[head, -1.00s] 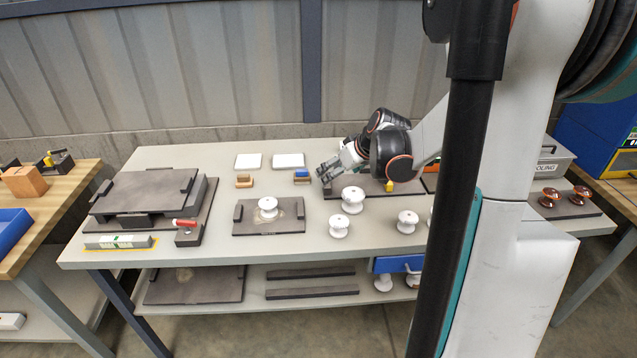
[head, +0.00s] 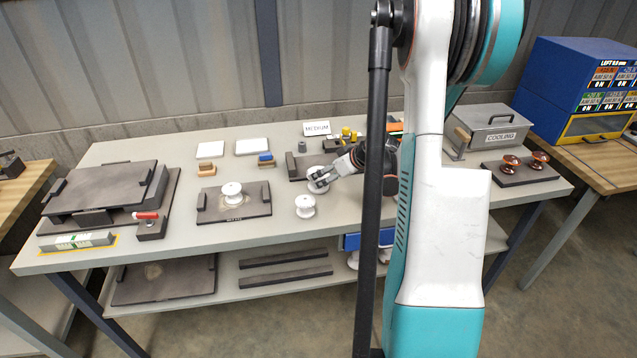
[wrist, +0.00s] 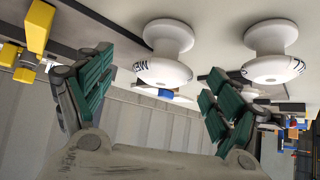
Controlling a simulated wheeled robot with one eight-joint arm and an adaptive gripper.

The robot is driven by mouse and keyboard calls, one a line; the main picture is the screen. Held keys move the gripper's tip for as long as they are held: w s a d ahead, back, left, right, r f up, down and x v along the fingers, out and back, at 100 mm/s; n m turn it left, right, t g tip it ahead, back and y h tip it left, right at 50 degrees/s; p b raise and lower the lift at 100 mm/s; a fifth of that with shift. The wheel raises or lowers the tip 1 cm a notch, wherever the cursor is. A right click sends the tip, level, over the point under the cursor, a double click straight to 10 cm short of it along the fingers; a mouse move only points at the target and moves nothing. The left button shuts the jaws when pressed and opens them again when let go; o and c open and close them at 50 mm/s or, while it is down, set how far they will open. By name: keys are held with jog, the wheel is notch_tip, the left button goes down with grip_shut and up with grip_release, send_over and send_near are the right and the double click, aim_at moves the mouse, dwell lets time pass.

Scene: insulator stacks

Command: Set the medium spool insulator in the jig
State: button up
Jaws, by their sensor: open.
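A white spool insulator (head: 318,174) stands at my gripper (head: 325,183), partly hidden by it. In the wrist view a white spool (wrist: 168,55) with dark letters starting "ME" on its rim shows between the spread fingers of my open gripper (wrist: 148,105); I see no contact. A second white spool (wrist: 272,55) shows to the right of it. Another white spool (head: 305,206) stands on the table nearer the front.
Another dark plate (head: 255,209) to the left carries a white spool (head: 232,193). A raised dark platform (head: 100,185) and a red-handled block (head: 151,226) stand at far left. A grey "COOLING" box (head: 487,128) is at the right. My arm hides part of the table.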

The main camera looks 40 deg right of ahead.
jog(key=x, duration=0.2)
jog(key=b+x, duration=0.2)
jog(key=x, duration=0.1)
jog(key=shift+w+a+f, duration=0.25)
jog(key=shift+a, duration=0.05)
jog(key=shift+r, duration=0.1)
jog(key=c, duration=1.6)
